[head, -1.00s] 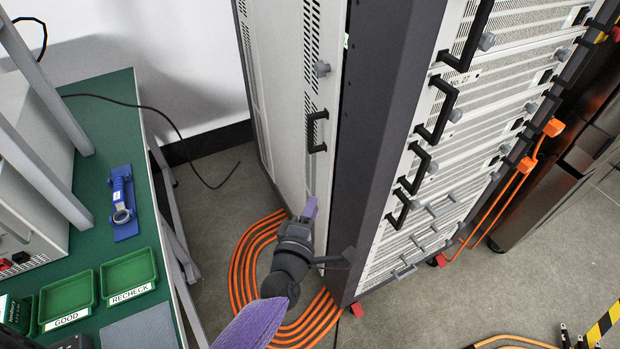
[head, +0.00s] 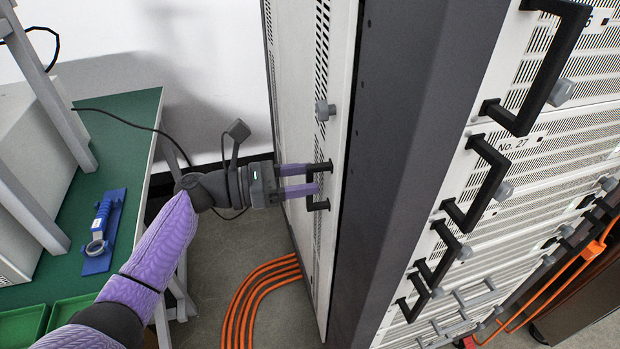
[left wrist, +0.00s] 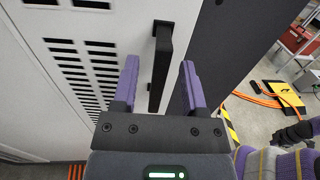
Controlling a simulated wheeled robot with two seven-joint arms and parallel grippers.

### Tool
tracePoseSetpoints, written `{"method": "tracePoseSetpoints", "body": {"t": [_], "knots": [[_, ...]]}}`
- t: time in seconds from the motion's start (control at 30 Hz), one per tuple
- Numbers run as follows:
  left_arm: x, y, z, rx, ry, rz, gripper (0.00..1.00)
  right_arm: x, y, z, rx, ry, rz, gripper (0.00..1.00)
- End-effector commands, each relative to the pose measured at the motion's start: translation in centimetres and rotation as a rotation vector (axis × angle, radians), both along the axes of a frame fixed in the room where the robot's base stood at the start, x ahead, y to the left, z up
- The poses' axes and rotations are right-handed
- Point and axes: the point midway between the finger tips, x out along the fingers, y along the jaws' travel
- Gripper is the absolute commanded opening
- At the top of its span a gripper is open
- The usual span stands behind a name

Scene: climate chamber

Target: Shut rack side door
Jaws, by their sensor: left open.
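The rack side door (head: 300,95) is a tall white vented panel on the rack's left side, seen at a steep angle. How far the door stands from the rack's dark frame is hard to tell. My left gripper (head: 302,180) is open, with its purple fingers at the handle. My right gripper does not show in the head view.
The rack's dark corner panel (head: 405,130) and front drawers with black handles (head: 488,180) stand to the right. A green-topped bench (head: 140,120) with a blue tool holder (head: 100,235) stands left. Orange cables (head: 260,295) lie on the floor below my arm.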

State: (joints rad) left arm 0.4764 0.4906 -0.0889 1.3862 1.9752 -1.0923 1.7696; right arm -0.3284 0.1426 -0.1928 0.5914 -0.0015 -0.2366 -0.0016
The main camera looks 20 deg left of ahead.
Motion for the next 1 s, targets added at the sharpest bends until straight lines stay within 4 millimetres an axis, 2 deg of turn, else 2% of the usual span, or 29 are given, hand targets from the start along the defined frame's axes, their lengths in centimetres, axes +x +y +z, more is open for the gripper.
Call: {"method": "tracePoseSetpoints", "body": {"t": [0.13,0.37,0.6,0.63,1.0], "knots": [[0.6,-1.1,0.0,0.001,-0.002,0.000,0.56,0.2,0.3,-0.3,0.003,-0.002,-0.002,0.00],[0.7,-1.2,0.0,0.002,-0.001,0.002,0.56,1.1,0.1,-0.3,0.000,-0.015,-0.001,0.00],[0.6,-1.2,0.0,0.002,-0.001,0.002,0.05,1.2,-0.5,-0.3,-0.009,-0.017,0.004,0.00],[0.6,-1.2,0.0,0.002,-0.001,0.002,0.00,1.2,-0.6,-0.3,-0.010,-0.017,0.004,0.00],[0.7,-1.2,0.0,0.002,-0.001,0.002,0.00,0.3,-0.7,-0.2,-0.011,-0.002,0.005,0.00]]}}
